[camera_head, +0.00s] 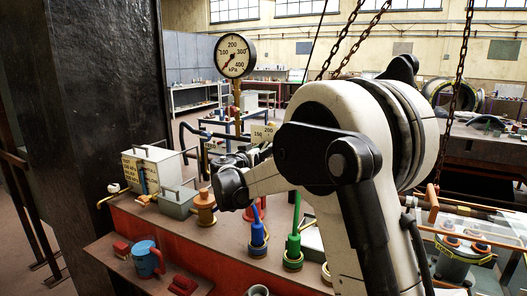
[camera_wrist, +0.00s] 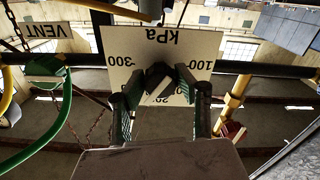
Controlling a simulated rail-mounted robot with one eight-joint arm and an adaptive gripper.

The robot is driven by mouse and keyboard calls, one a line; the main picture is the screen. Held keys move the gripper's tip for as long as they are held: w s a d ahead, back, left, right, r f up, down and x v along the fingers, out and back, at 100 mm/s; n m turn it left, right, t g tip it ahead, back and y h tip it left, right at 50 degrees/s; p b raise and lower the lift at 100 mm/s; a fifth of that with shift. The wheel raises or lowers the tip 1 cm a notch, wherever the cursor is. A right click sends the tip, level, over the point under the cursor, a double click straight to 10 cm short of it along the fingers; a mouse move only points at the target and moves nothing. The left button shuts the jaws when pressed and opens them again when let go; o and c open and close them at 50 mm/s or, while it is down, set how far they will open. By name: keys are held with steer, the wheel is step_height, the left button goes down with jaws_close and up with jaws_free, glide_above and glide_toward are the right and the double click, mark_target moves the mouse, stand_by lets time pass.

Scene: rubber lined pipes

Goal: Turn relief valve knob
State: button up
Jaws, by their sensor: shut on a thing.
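The relief valve knob (camera_wrist: 160,78) is black with a pale pointer mark. It stands in front of a white scale plate (camera_wrist: 122,45) marked kPa, 100 and 300, upside down in the wrist view. My gripper (camera_wrist: 163,92) has one dark green-padded finger on each side of the knob and is shut on it. The pointer mark lies near the partly covered number between 100 and 300. In the head view part of the scale plate (camera_head: 262,133) shows behind my arm; the knob is hidden there.
A round pressure gauge (camera_head: 235,56) stands on a post above the red bench, its red needle pointing lower left. A VENT sign (camera_wrist: 42,30) and green handwheel (camera_wrist: 45,120) are left of the plate in the wrist view. A blue mug (camera_head: 147,258) and chains (camera_head: 460,95) are nearby.

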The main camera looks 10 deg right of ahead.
steer(key=n, duration=0.6)
steer(key=shift+b, duration=0.4)
stand_by(0.3)
steer(key=o, duration=1.2)
steer(key=shift+c, duration=0.2)
steer(key=shift+s, duration=0.15)
steer(key=v, duration=1.2)
